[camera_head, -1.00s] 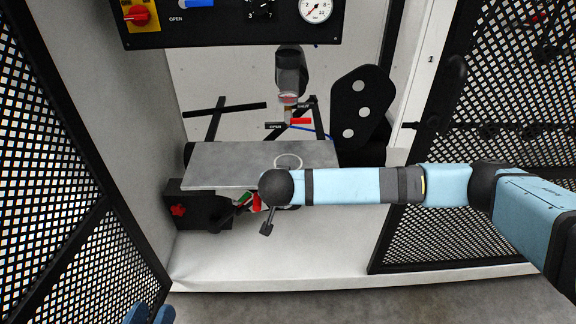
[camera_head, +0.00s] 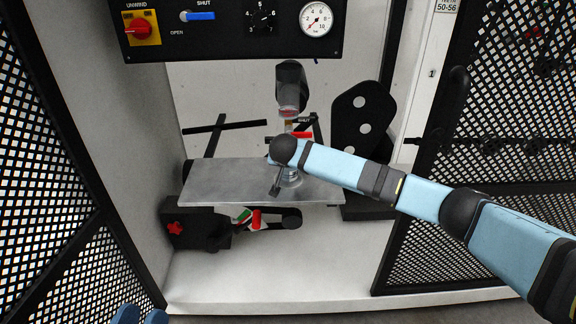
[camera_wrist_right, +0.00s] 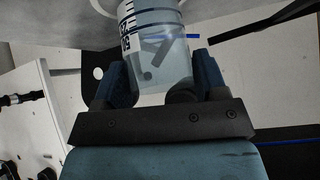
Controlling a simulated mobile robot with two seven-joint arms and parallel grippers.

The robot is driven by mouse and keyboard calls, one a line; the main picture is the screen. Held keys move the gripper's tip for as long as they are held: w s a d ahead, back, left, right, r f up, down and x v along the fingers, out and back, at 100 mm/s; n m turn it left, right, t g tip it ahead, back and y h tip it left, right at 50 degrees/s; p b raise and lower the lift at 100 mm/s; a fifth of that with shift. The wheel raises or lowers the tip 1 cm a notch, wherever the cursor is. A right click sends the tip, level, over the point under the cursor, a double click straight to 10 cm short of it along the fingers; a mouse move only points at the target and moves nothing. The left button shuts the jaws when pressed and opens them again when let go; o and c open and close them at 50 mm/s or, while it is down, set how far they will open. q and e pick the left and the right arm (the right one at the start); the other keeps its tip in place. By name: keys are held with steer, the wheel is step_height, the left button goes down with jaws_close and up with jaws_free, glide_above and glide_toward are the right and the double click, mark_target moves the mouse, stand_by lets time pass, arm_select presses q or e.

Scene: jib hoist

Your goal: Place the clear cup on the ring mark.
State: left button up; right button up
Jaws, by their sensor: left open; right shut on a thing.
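The clear cup (camera_wrist_right: 155,50), with dark scale marks on its side, is between the blue fingers of my right gripper (camera_wrist_right: 158,85) in the right wrist view. The gripper is shut on it. In the head view the cup (camera_head: 291,179) shows only in part beside my right wrist, over the grey metal plate (camera_head: 222,184). A pale curved line of the ring mark (camera_wrist_right: 98,8) shows beside the cup's far end in the wrist view. I cannot tell whether the cup touches the plate. My left gripper (camera_head: 140,316) is at the bottom left edge, open, only its fingertips visible.
A dark nozzle-like part (camera_head: 291,88) hangs above the plate's back edge, close to my right wrist. A black panel with a gauge (camera_head: 316,19) is above. Mesh doors (camera_head: 55,190) stand at both sides. The plate's left part is clear.

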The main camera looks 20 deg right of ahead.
steer(key=shift+f, duration=0.2)
steer(key=shift+s+f, duration=0.1)
steer(key=shift+f, duration=0.1)
steer(key=o, duration=1)
arm_select(q)
steer(key=shift+w+f+g, duration=0.15)
steer(key=shift+f+g, duration=0.15)
steer(key=shift+f, duration=0.2)
arm_select(e)
steer(key=shift+r, duration=0.1)
